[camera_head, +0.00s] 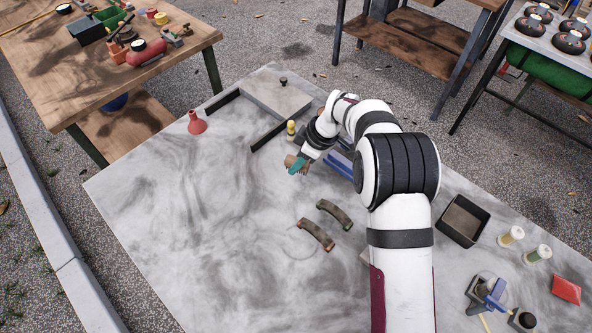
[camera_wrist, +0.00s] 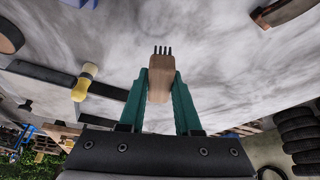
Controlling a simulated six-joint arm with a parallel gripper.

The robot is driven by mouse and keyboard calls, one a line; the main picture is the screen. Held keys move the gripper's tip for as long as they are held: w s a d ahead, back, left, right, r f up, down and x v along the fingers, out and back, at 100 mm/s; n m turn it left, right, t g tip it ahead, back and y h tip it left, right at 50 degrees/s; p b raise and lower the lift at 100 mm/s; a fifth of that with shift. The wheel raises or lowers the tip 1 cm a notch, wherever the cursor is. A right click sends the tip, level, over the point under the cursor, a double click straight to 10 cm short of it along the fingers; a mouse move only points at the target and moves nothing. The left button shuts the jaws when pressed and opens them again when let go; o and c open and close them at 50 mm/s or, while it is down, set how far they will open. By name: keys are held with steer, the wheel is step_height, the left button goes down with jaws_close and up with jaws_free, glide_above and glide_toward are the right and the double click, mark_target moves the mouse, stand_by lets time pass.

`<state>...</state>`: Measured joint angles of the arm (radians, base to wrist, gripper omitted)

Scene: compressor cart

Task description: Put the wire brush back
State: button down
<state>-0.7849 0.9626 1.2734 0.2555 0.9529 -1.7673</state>
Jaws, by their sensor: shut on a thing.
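The wire brush (camera_wrist: 161,82) has a wooden body and dark bristles at its far end in the wrist view. My gripper (camera_wrist: 160,92) has teal fingers shut on its sides. In the head view, my gripper (camera_head: 298,166) is over the middle of the grey tabletop (camera_head: 200,235), with the brown brush (camera_head: 290,160) partly hidden by the fingers. The brush appears held just above the top, but its exact height is hard to tell.
A yellow-topped tool (camera_head: 291,129) and a dark bar (camera_head: 267,136) are close behind my gripper. A blue object (camera_head: 339,165) lies to its right. Two curved brake shoes (camera_head: 334,213) lie in front.

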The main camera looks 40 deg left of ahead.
mark_target(295, 179)
steer(key=shift+s+a+f, duration=0.1)
steer(key=shift+a+f, duration=0.15)
steer(key=shift+f, duration=1.95)
steer(key=shift+f, duration=0.1)
steer(key=c, duration=0.6)
jaws_free()
